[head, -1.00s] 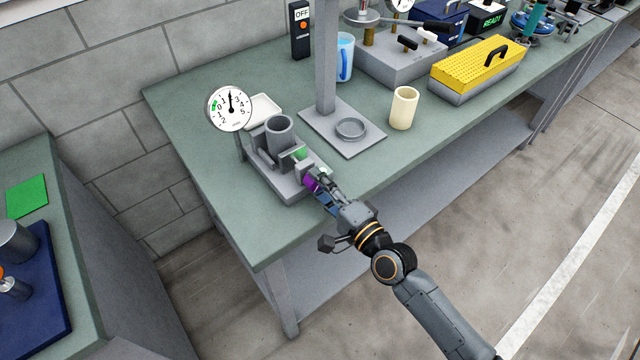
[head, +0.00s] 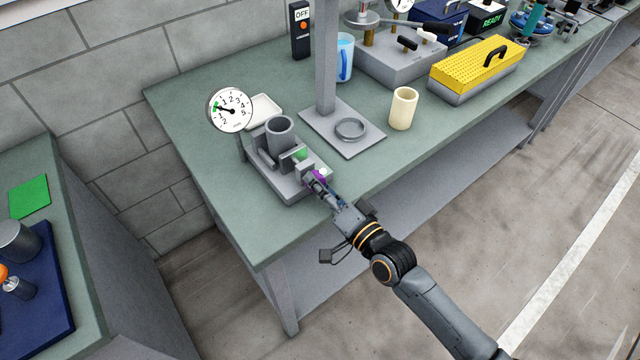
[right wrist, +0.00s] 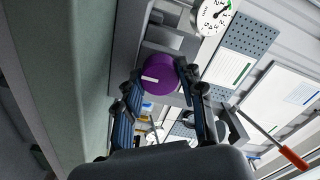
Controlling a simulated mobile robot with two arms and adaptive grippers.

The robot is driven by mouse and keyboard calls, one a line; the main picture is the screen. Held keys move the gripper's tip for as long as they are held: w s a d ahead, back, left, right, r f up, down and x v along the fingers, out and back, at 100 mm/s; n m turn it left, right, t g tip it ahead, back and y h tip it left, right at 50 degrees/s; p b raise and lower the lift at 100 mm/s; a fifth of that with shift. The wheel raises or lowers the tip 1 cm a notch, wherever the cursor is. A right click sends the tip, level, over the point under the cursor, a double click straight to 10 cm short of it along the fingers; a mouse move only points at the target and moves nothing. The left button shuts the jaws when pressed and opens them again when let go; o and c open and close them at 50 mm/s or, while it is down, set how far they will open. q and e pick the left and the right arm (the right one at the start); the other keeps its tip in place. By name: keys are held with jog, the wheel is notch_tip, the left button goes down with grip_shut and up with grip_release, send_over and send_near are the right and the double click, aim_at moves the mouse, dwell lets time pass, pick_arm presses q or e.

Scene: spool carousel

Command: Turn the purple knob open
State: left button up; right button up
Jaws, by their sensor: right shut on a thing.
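The purple knob (right wrist: 160,76) with a white mark sits on the front of the grey fixture (head: 290,187) at the left end of the bench. In the head view the knob (head: 321,176) is mostly hidden by my right gripper (head: 318,183). In the right wrist view my right gripper (right wrist: 157,88) has its two fingers on either side of the knob, shut on it. The round dial gauge (head: 230,110) stands behind the fixture, its needle pointing left by the green band. My left gripper is not in view.
A grey post on a square base (head: 341,131) with a ring, a cream cup (head: 403,108) and a yellow-topped box (head: 477,68) stand to the right on the bench. A white dish (head: 263,111) lies behind the fixture. The bench front is clear.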

jog(key=shift+f, duration=0.1)
dwell(0.3)
jog(key=o, duration=1.2)
jog(key=v, duration=1.2)
